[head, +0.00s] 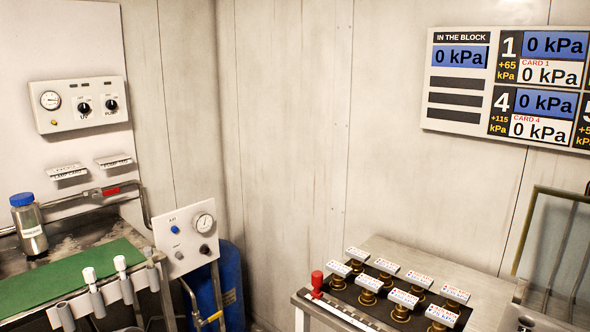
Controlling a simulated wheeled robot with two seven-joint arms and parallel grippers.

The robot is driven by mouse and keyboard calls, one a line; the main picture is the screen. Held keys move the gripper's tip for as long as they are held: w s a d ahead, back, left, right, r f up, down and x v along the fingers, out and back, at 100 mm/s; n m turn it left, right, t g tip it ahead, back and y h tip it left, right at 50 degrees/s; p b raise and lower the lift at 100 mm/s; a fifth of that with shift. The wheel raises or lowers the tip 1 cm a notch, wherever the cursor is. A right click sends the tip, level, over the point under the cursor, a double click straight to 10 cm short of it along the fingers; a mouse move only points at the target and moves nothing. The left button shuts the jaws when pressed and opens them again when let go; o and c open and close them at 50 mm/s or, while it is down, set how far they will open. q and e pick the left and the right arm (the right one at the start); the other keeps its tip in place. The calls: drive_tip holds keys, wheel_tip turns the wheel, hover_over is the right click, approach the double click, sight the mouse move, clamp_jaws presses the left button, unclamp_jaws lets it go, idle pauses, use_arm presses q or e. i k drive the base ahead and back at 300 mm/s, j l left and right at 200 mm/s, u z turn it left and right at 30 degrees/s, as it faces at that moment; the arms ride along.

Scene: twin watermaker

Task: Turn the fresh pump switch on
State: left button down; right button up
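A white control panel (79,104) hangs on the left wall, with a round gauge (50,100) and two black rotary switches. The left switch (84,108) and the right switch (111,105) each have small lettering that is too small to read surely. I cannot tell which one is the fresh pump switch, or its setting. A second white panel (185,237) stands lower, near the corner, with a gauge (204,223), a blue knob, a grey knob and a dark knob. Neither of my grippers is in view.
A bench with a green mat (70,280) and a blue-capped jar (29,225) lies below the panel. A pipe with a red handle (111,191) runs behind it. A blue barrel (232,285) stands in the corner. A table at right holds several labelled brass pieces (402,304).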

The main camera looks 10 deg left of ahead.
sight(109, 104)
drive_tip(key=u, duration=1.35)
